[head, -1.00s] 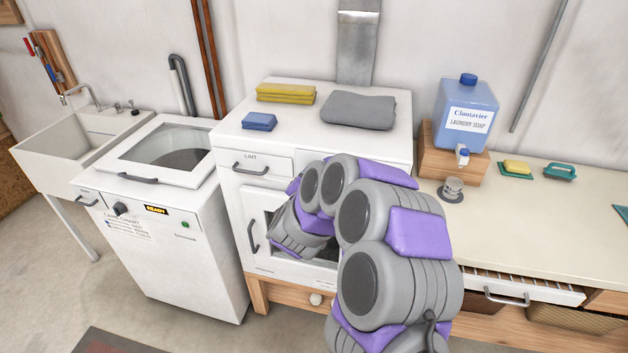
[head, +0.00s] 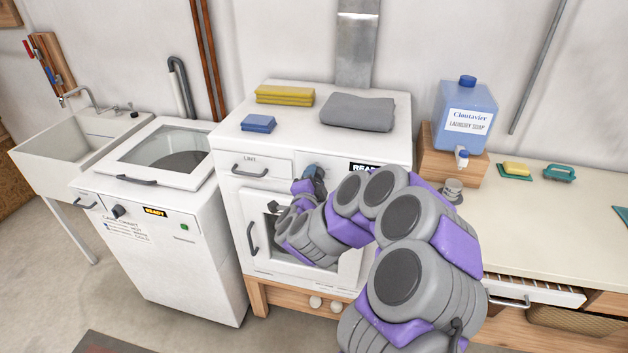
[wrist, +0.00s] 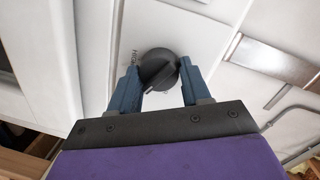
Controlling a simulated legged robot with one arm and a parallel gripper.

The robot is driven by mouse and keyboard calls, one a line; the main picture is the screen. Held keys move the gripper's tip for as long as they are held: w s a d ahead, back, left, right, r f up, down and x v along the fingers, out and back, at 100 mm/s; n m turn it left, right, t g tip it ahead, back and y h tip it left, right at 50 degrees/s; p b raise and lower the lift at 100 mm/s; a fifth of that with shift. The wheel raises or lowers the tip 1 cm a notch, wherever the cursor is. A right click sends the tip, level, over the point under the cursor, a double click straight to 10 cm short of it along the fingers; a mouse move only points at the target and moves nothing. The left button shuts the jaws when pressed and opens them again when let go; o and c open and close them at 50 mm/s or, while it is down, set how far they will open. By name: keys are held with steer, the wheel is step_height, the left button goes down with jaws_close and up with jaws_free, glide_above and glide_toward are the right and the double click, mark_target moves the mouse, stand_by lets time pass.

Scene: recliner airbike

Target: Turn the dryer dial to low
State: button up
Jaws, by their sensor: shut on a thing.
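The dryer (head: 262,193) is the white machine in the middle of the head view, with a glass-fronted door. Its dial (wrist: 158,68) is a dark round knob with a raised grip bar on the white panel in the wrist view. The word "HIGH" is printed to its left; other markings are hidden or too small to read. My gripper (wrist: 159,80) is shut on the dial, one blue finger on each side of it. In the head view my gripper (head: 314,178) is at the dryer's front panel, and my arm partly covers the door and the panel's right side.
A black "READY" display (head: 371,168) is right of the dial. A lint drawer (head: 262,167) is at the left. Yellow towels (head: 285,95), a blue cloth (head: 258,123) and a grey towel (head: 358,110) lie on top. A washer (head: 160,225) stands to the left, a counter (head: 560,215) to the right.

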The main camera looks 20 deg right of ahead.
steer(key=shift+f, duration=0.15)
steer(key=o, duration=0.8)
steer(key=shift+o, duration=1.3)
steer(key=shift+d, duration=0.1)
steer(key=shift+s, duration=0.1)
